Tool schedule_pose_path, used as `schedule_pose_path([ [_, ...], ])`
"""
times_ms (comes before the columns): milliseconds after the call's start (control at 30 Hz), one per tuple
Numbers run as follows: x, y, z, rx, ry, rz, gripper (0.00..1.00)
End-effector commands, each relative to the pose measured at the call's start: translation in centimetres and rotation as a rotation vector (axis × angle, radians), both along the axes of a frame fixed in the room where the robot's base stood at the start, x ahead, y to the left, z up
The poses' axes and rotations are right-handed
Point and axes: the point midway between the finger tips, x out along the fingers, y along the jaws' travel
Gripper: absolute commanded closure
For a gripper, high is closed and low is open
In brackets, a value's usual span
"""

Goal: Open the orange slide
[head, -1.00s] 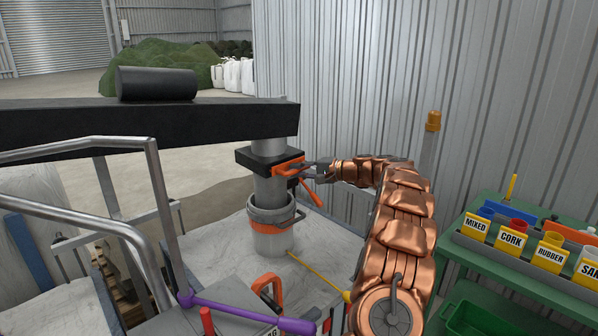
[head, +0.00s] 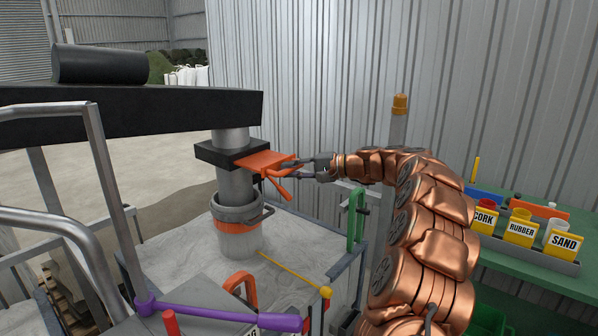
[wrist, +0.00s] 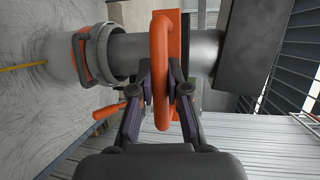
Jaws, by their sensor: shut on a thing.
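The orange slide (head: 266,160) is a flat plate sticking out to the right of a black housing (head: 217,152) on the grey vertical pipe (head: 236,186). My gripper (head: 299,168) is at the slide's outer end. In the wrist view, my gripper (wrist: 162,92) has its two fingers on either side of the slide's orange handle loop (wrist: 162,50), shut on it. An orange lever (head: 277,186) hangs just below the slide. A grey and orange bucket (head: 238,228) stands under the pipe; its inside is hidden.
A black beam (head: 120,115) with a roller runs at upper left. A purple bar (head: 215,312) and a yellow rod (head: 295,276) lie low in front. A green bench (head: 530,262) with labelled cups stands at right. A corrugated wall is behind my arm.

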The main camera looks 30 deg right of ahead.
Motion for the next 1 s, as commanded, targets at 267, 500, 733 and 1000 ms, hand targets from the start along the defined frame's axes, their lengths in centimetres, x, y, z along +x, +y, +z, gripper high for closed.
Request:
schedule_pose_path([
  [267,0.0,0.0,-0.1,0.0,0.001,0.0,0.83],
  [500,0.0,-0.2,0.0,0.0,0.001,-0.002,0.59],
  [733,0.0,-0.1,0.0,0.0,0.001,-0.001,0.59],
  [1000,-1.2,-1.4,0.3,-0.001,0.0,-0.004,0.59],
])
